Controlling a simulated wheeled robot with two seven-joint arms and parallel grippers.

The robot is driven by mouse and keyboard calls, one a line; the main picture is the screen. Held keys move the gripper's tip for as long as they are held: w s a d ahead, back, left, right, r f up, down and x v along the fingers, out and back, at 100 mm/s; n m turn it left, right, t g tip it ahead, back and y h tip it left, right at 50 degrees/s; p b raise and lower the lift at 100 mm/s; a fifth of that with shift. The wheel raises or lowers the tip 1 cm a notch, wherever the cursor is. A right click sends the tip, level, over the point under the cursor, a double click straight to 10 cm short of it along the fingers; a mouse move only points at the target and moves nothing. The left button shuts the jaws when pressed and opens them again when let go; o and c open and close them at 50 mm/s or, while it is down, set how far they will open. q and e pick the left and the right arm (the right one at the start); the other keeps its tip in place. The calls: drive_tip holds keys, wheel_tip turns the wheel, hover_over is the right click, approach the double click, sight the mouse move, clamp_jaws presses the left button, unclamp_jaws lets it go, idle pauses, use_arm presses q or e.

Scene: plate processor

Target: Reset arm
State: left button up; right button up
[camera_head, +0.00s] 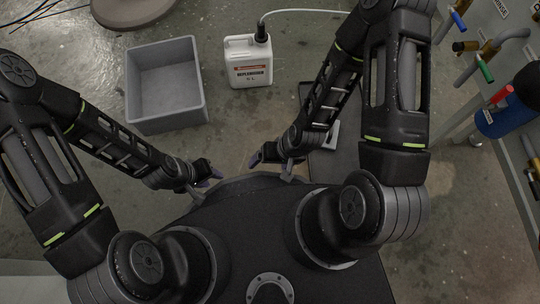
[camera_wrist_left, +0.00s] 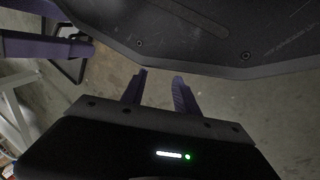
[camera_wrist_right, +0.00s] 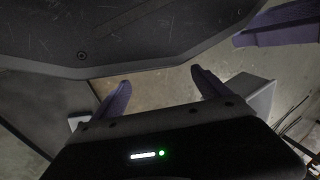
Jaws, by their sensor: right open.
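My left gripper (camera_head: 214,174) hangs low in front of my body, left of centre in the head view. In the left wrist view its two purple fingers (camera_wrist_left: 161,90) stand apart with only floor between them, a narrower gap than the right one's. My right gripper (camera_head: 257,160) is close by on the right, at about the same height in the picture. In the right wrist view its fingers (camera_wrist_right: 160,88) are wide apart and empty. Each wrist view also shows the other gripper's purple fingers at its edge. Both arms are bent inward, and the grippers look apart.
An empty grey bin (camera_head: 135,82) stands on the floor at the upper left. A white replenisher jug (camera_head: 247,70) with a hose stands right of it. A panel with coloured valves and a blue cylinder (camera_head: 497,121) is at the right.

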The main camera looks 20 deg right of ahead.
use_arm(q)
wheel_tip(320, 180, up, 33)
drive_tip(key=s+d+p, duration=0.1)
drive_tip(key=s+p, duration=0.1)
drive_tip(key=p, duration=3)
drive_tip(key=shift+s+d+g, duration=0.25)
drive_tip(key=shift+d+g, duration=0.05)
drive_tip(key=shift+d, duration=0.1)
use_arm(e)
wheel_tip(320, 180, up, 33)
drive_tip(key=s+a, duration=0.1)
drive_tip(key=s, duration=0.1)
drive_tip(key=shift+s+a+f+g, duration=0.15)
drive_tip(key=shift+s+a+g, duration=0.15)
drive_tip(key=shift+a, duration=0.1)
use_arm(q)
drive_tip(key=shift+f, duration=0.1)
use_arm(e)
drive_tip(key=shift+w, duration=0.1)
